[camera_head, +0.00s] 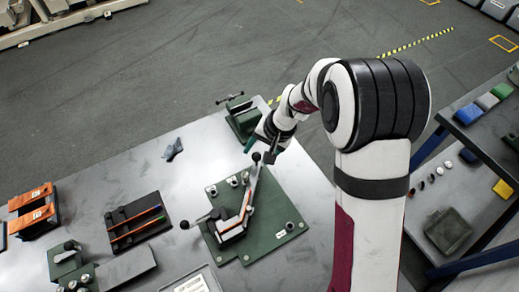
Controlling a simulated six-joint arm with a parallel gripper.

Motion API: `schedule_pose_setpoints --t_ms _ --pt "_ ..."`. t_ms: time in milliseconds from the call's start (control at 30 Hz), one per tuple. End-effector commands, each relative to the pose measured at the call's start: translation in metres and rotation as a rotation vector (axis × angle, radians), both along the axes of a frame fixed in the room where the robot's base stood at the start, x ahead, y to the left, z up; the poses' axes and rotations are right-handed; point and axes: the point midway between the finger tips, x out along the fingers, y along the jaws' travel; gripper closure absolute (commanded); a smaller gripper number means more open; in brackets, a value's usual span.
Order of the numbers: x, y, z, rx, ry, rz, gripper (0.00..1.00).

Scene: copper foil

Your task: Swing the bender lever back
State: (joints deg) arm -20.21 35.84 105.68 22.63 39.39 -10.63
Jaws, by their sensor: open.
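The bender stands on a green base plate (285,232) on the metal table. One light lever (251,183) points up and away from it and ends in a dark ball knob (256,157). A second, shorter arm reaches left to another dark knob (185,225). A thin orange-copper strip (243,214) lies along the bender body. My gripper (260,151) is open at the upper lever's knob, with its fingers around or just beside it; I cannot tell whether they touch it. The fingers are small and partly hidden by my wrist.
A green vise (243,118) stands close behind my gripper. A small blue-grey object (173,149) lies at the back left. A black tray with coloured tools (137,222), orange items (34,207) and another green fixture (70,265) stand left. Bare table lies between them.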

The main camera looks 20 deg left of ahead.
Motion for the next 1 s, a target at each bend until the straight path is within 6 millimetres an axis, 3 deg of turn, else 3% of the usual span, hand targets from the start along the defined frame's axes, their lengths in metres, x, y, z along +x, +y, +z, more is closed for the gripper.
schedule_pose_setpoints --t_ms 300,633,1000 --pt "0.0001 0.0011 -0.0032 0.0 0.0 0.001 0.39" --pt "0.0002 0.0009 -0.003 0.0 0.0 0.0 0.99" --pt "0.0001 0.0009 -0.0028 0.0 0.0 0.001 1.0"
